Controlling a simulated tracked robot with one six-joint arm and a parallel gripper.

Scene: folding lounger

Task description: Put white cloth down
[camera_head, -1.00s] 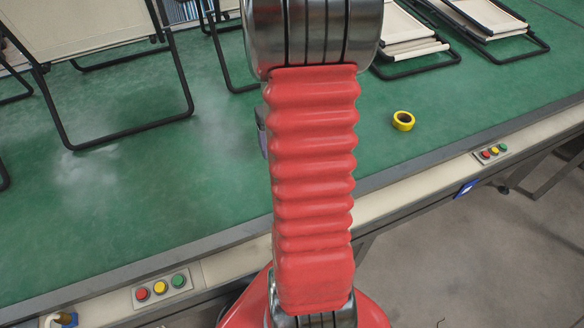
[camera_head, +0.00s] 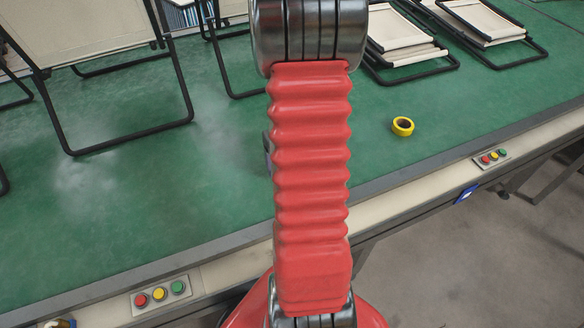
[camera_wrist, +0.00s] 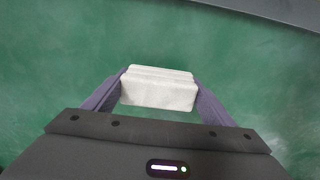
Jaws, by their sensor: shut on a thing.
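The white cloth (camera_wrist: 158,90) shows in the wrist view as a folded block. My gripper (camera_wrist: 160,92) is shut on it, with one purple finger at each side. The green table top (camera_wrist: 60,50) lies beneath the cloth. I cannot tell whether the cloth touches it. In the head view my red arm hides most of the gripper and the cloth.
Loungers stand on the green table at the back left (camera_head: 80,30), and folded ones lie at the back right (camera_head: 405,45). A yellow tape roll (camera_head: 402,126) lies right of my arm. Button boxes (camera_head: 160,294) line the front edge. The table's middle left is clear.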

